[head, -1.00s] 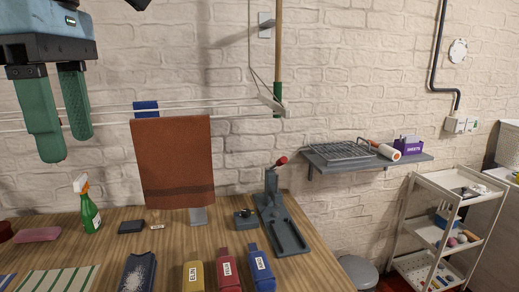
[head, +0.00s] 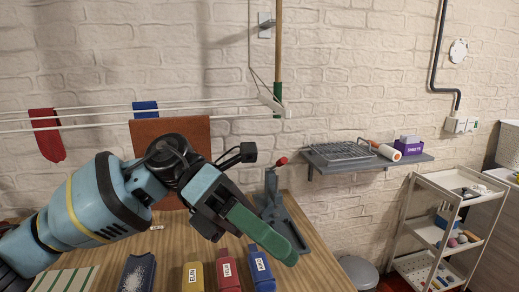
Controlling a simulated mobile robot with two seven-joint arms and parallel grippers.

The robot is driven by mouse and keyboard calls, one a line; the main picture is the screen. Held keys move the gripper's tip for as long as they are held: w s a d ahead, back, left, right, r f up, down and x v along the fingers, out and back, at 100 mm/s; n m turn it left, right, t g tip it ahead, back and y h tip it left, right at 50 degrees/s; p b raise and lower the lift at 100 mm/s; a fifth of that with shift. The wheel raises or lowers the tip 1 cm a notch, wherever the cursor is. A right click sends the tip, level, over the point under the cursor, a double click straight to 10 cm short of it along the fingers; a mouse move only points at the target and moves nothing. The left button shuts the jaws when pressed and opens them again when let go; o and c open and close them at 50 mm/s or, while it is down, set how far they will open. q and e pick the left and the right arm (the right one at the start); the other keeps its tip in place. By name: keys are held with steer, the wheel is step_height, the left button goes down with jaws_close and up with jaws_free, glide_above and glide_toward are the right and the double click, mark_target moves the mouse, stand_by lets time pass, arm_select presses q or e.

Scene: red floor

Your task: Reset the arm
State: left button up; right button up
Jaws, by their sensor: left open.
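My left arm (head: 95,205) reaches in from the left across the table. One green finger shows clearly, pointing down to the right; the other is mostly hidden behind the gripper body. The arm hides much of the rust-brown towel (head: 170,133) and the left part of the table. My right gripper is not in view.
Yellow (head: 193,278), red (head: 228,272) and blue (head: 262,273) labelled holders stand at the wooden table's front, below my gripper. A red cloth (head: 46,133) and a blue cloth (head: 145,108) hang on the rail lines. A wall shelf (head: 415,158) and white trolley (head: 412,207) stand right.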

arm_select(q)
steer(key=w+f+n+t+h, duration=0.85)
steer(key=n+t+h, duration=0.45)
steer(key=n, duration=0.5)
steer(key=w+a+f+n+t+y, duration=0.2)
steer(key=a+f+n+t+y, duration=0.25)
steer(key=f+n+t, duration=0.45)
steer(key=w+a+f+n+t+y, duration=0.25)
steer(key=f+n+t+y, duration=0.4)
steer(key=n, duration=0.45)
steer(key=s+a+f+n+g+y, duration=0.3)
steer(key=s+a+f+y, duration=0.1)
steer(key=s+f, duration=0.4)
steer(key=s+a+f+n+g+y, duration=0.3)
steer(key=s+a+f, duration=0.3)
steer(key=f, duration=0.7)
steer(key=s+a+f+n+g+y, duration=0.3)
steer(key=s+a+f+n+y, duration=0.2)
steer(key=s+f, duration=0.4)
steer(key=shift+s+f, duration=0.35)
steer(key=shift+f, duration=0.5)
steer(key=shift+a, duration=0.1)
